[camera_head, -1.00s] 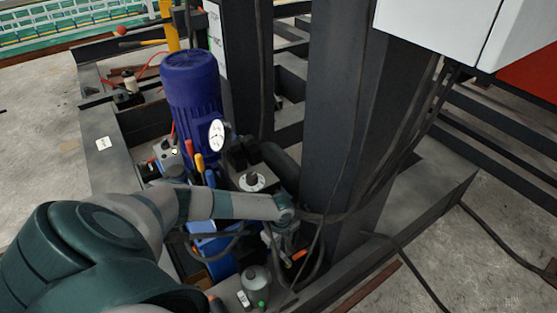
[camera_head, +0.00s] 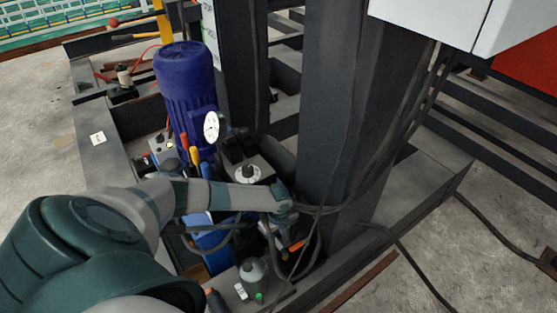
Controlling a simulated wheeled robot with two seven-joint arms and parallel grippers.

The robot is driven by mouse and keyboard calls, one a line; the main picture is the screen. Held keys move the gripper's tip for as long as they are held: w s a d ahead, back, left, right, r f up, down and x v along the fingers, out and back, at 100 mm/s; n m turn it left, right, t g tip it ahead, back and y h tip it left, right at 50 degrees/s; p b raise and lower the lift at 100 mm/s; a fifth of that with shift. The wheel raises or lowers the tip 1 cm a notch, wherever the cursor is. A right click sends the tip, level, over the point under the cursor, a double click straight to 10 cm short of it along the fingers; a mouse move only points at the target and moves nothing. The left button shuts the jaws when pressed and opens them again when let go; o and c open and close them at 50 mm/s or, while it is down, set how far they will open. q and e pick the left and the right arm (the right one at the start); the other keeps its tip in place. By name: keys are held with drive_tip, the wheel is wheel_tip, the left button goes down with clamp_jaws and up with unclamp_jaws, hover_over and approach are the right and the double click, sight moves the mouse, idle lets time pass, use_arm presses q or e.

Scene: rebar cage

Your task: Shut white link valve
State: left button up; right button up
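My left arm reaches in from the left across the blue pump unit. Its wrist ends beside the dark steel column (camera_head: 335,130), and my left gripper (camera_head: 279,240) hangs below it, small and partly covered by cables and hoses. Whether its fingers are open or shut does not show. An orange-tipped part (camera_head: 297,246) is close to the gripper on its right; contact cannot be told. I cannot pick out a white link valve for certain; the area around the gripper is cluttered and partly hidden. My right gripper is out of view.
A dark blue motor (camera_head: 184,85) with a round white gauge (camera_head: 211,127) stands behind my forearm. Red and yellow handles (camera_head: 194,156) and a box with a white dial (camera_head: 248,173) are near it. A grey bottle-like item (camera_head: 252,270) stands in front. A white cabinet (camera_head: 430,18) overhangs upper right.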

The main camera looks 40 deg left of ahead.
sight(279, 244)
use_arm(q)
drive_tip(key=shift+r, duration=0.1)
drive_tip(key=shift+r, duration=0.5)
wheel_tip(279, 244, up, 16)
drive_tip(key=p, duration=0.1)
drive_tip(key=shift+r+p, duration=0.15)
drive_tip(key=shift+p, duration=0.15)
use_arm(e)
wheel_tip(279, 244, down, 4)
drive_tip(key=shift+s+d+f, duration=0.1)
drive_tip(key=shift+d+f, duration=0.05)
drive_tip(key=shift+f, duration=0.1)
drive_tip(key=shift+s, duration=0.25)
